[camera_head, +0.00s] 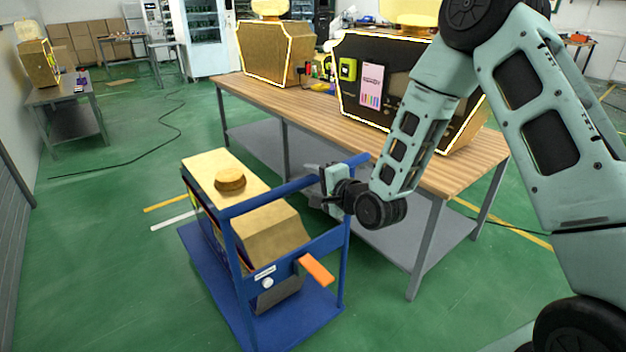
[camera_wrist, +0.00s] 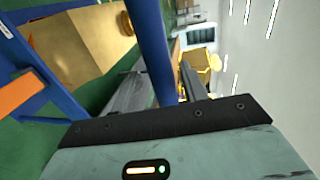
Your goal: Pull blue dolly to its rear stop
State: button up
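The blue dolly (camera_head: 328,244) stands on the green floor in front of the wooden table. A blue upright frame with a top bar (camera_head: 262,194) rises at its near end, and the bar also crosses the wrist view (camera_wrist: 150,45). The dolly carries a large gold perfume-bottle-shaped body (camera_head: 262,236) with a round gold cap. My gripper (camera_head: 314,184) is at the right part of the top bar, its fingers apart on either side of it. Finger contact with the bar is not clear. The rear stop cannot be made out.
An orange lever (camera_head: 316,269) sticks out of the dolly's near side. The wooden table (camera_head: 304,107) stands close behind and right, with bottle-shaped displays on it. Yellow and white floor lines show left of the dolly.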

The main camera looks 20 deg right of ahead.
jog(key=p+v, duration=1.5)
jog(key=v, duration=0.2)
jog(key=shift+s, duration=0.25)
jog(key=shift+w, duration=0.1)
dwell(0.6)
